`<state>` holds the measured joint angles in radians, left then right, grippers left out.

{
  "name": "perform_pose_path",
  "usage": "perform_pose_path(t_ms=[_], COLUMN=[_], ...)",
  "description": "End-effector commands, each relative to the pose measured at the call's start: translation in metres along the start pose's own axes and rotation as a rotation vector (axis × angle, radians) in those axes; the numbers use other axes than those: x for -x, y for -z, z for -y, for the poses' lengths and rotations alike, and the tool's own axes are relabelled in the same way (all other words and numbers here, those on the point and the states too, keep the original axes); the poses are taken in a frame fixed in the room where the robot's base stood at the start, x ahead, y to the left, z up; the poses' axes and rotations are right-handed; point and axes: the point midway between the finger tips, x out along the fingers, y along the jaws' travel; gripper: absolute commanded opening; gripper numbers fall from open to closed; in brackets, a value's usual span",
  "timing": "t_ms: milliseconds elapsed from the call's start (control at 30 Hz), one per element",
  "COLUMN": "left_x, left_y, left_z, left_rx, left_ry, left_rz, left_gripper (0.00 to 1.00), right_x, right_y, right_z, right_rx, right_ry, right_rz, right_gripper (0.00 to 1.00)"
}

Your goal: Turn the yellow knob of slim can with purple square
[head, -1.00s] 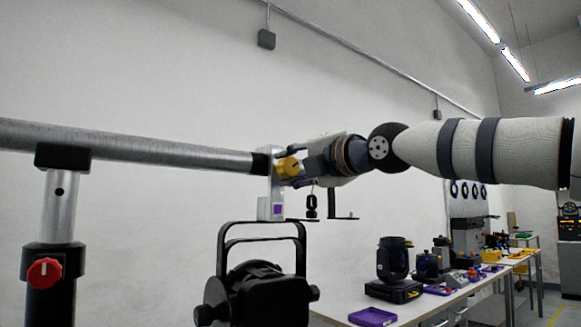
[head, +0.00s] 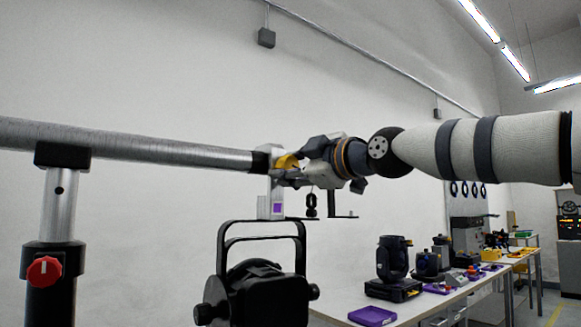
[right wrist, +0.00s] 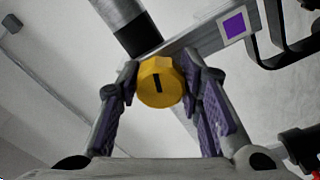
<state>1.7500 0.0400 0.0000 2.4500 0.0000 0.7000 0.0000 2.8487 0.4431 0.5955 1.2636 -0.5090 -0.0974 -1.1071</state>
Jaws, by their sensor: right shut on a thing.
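The slim black can (head: 258,295) hangs below the horizontal grey pipe on a silver clamp marked with a purple square (head: 278,208). The yellow knob (head: 286,160) sits on that clamp at the pipe's end. My right gripper (head: 292,172) reaches in from the right and is shut on the knob. In the right wrist view the knob (right wrist: 160,82) lies between the two finger pads, its black mark running nearly upright. The purple square (right wrist: 234,25) shows there at upper right. My left gripper is out of view.
A stand with a red knob (head: 44,270) holds the pipe (head: 160,151) at left. A table at lower right carries a dark moving-head lamp (head: 392,260), a purple tray (head: 372,316) and several other items.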

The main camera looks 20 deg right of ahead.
Motion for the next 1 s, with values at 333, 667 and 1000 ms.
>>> perform_pose_path(t_ms=[333,667,1000], left_x=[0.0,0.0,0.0], left_y=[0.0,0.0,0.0], left_z=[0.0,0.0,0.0], left_rx=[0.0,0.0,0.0], left_ry=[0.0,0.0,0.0], left_rz=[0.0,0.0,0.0], left_gripper=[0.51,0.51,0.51], right_x=[0.0,0.0,0.0001], right_y=[0.0012,0.0012,0.002], right_z=[0.0012,0.0013,0.0018], right_rx=[-0.324,-0.637,-0.959], right_ry=[-0.009,-0.019,-0.029], right_rz=[-0.001,-0.001,-0.001], right_gripper=[0.06,0.06,0.06])
